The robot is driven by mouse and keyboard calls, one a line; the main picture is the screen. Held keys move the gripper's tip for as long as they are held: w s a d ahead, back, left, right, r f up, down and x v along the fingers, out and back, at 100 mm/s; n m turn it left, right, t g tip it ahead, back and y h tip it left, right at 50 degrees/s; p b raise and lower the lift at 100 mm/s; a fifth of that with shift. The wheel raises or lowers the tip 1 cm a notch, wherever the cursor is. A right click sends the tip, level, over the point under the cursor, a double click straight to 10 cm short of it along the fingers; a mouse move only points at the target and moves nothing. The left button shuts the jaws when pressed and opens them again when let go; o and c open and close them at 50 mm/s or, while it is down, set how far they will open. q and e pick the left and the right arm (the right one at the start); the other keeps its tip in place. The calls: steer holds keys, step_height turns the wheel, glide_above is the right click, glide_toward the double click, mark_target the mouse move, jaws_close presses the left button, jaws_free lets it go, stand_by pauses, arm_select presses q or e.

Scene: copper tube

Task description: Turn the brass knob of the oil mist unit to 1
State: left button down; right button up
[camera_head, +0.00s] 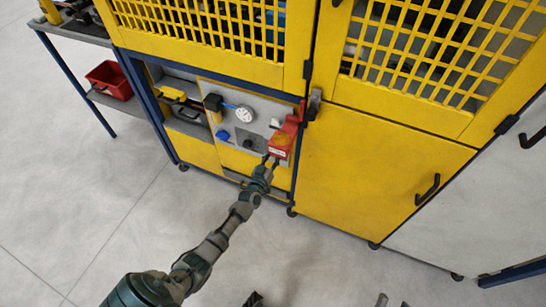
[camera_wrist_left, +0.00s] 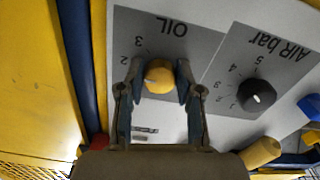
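The brass knob (camera_wrist_left: 159,77) sits on the grey OIL plate (camera_wrist_left: 188,40), upside down in the left wrist view. The numbers 2 and 3 show beside it; the 1 is not visible. My left gripper (camera_wrist_left: 159,70) has one finger on each side of the knob, close to it, with a narrow gap showing. In the head view my left gripper (camera_head: 268,166) is at the lower right of the unit's panel (camera_head: 228,122), and the knob cannot be made out there. Parts of my right gripper (camera_head: 318,299) show at the bottom edge, fingers apart, empty.
A black AIR bar knob (camera_wrist_left: 257,94) is beside the OIL plate. A red part (camera_head: 284,140) is just above my left gripper. A gauge (camera_head: 243,115) and a blue part (camera_head: 222,135) are on the panel. Yellow cabinet doors (camera_head: 370,170) stand to the right. The floor in front is clear.

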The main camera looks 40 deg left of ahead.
stand_by(0.3)
arm_select(q)
steer(key=shift+n+b, duration=0.4)
steer(key=shift+n, duration=3.9)
arm_select(e)
steer(key=shift+s+d+r+t, duration=0.15)
steer(key=shift+s+r+t, duration=0.5)
steer(key=shift+t, duration=0.15)
arm_select(q)
steer(key=shift+a, duration=0.1)
steer(key=c, duration=0.8)
jaws_free()
steer(key=shift+s, duration=0.1)
steer(key=shift+o, duration=0.2)
arm_select(e)
steer(key=shift+r, duration=0.1)
